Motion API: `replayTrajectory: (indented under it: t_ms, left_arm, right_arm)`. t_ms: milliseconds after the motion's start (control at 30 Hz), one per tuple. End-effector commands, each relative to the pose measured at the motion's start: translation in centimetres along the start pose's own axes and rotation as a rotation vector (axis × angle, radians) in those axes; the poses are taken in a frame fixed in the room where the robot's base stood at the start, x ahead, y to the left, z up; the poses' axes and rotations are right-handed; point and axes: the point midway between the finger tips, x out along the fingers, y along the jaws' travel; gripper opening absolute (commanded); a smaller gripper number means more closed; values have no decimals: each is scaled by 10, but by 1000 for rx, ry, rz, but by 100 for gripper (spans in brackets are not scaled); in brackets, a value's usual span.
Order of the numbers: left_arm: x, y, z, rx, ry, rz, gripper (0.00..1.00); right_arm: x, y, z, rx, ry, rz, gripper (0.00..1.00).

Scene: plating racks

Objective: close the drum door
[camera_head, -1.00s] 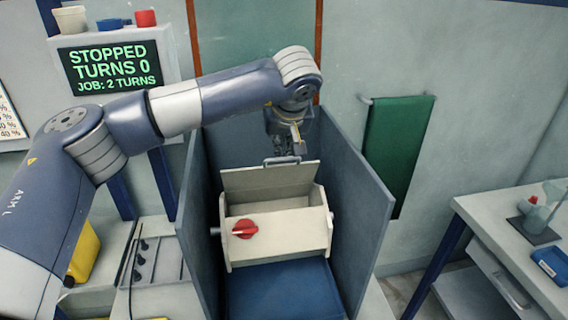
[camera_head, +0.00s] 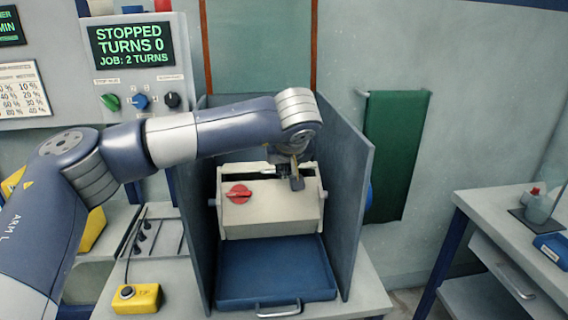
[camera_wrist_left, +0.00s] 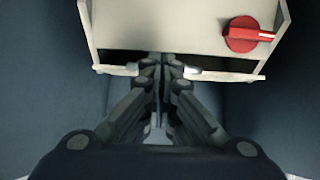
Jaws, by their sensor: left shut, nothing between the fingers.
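The cream drum (camera_head: 270,215) with a red knob (camera_head: 239,193) sits between tall grey side panels, and it also shows at the top of the left wrist view (camera_wrist_left: 175,30). The drum door no longer stands up; narrow pale strips (camera_wrist_left: 225,76) with dark gaps show along the drum's edge in the left wrist view. My gripper and arm hide the middle of that edge, so I cannot tell whether the door is fully shut. My left gripper (camera_head: 290,180) is shut and empty, its fingertips at the drum's top edge. My right gripper is not in view.
A blue tray (camera_head: 275,270) lies below the drum. The side panels (camera_head: 350,190) stand close on both sides of my left gripper. The screen (camera_head: 132,45) reads STOPPED, TURNS 0, JOB: 2 TURNS. A yellow button box (camera_head: 136,298) is at the front left.

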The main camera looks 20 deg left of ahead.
Motion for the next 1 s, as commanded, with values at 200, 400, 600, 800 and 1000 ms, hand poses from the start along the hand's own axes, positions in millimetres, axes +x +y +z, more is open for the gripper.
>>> replayTrajectory:
  t_ms: [200, 400, 600, 800, 1000]
  left_arm:
    - [15, 0, 14, 0, 0, -1, 0]
    - [21, 0, 20, -1, 0, -1, 0]
    - [22, 0, 21, -1, 0, -1, 0]
    - [22, 0, 21, 0, 0, -1, 0]
    - [22, 0, 21, 0, 0, -1, 0]
  right_arm:
    - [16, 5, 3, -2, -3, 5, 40]
    - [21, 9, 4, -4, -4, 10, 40]
    - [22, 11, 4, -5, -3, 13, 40]
    - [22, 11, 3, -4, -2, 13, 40]
    - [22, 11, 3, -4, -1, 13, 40]
